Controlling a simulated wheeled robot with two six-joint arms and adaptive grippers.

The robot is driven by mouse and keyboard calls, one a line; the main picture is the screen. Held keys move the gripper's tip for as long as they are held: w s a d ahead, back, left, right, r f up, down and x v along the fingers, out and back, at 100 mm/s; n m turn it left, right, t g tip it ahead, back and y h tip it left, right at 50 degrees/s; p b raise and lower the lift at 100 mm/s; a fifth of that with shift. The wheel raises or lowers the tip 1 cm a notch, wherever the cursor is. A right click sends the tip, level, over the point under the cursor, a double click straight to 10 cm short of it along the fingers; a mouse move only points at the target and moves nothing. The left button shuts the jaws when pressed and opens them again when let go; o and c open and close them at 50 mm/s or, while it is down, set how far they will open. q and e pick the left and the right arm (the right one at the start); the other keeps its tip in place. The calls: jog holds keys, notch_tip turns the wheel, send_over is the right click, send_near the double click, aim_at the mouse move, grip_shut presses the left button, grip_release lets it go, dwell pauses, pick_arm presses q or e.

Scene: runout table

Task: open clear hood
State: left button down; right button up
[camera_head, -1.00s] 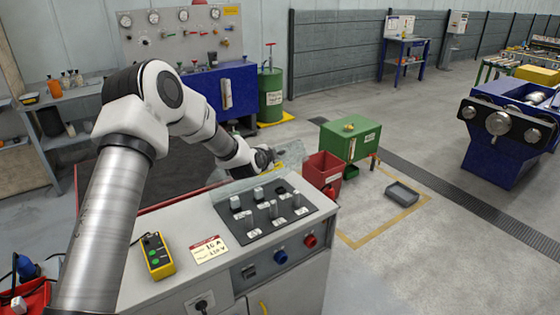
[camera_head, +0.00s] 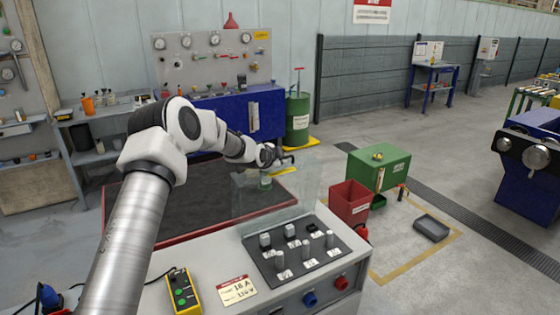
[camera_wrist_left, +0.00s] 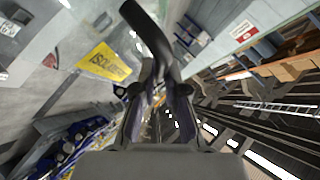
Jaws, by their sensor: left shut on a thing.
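The clear hood (camera_head: 300,180) is a see-through panel standing raised at the back edge of the dark switch panel (camera_head: 318,262) on the grey console. The switches below it are uncovered. My left gripper (camera_head: 283,159) is at the hood's upper edge, shut on its dark handle. In the left wrist view a black curved handle (camera_wrist_left: 150,35) rises from between the fingers of my left gripper (camera_wrist_left: 158,100). The clear panel itself is hard to make out in that view. My right gripper is not in view.
A yellow button box (camera_head: 183,292) and a rating label (camera_head: 238,290) lie on the console top. A dark, red-edged table (camera_head: 150,205) lies behind it. A red bin (camera_head: 349,203) and green cabinet (camera_head: 379,170) stand to the right on the floor.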

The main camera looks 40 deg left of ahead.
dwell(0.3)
pick_arm(q)
jog(key=c, duration=1.2)
grip_release()
jog(key=shift+r, duration=0.1)
jog(key=v, duration=1.2)
jog(key=shift+d, duration=0.1)
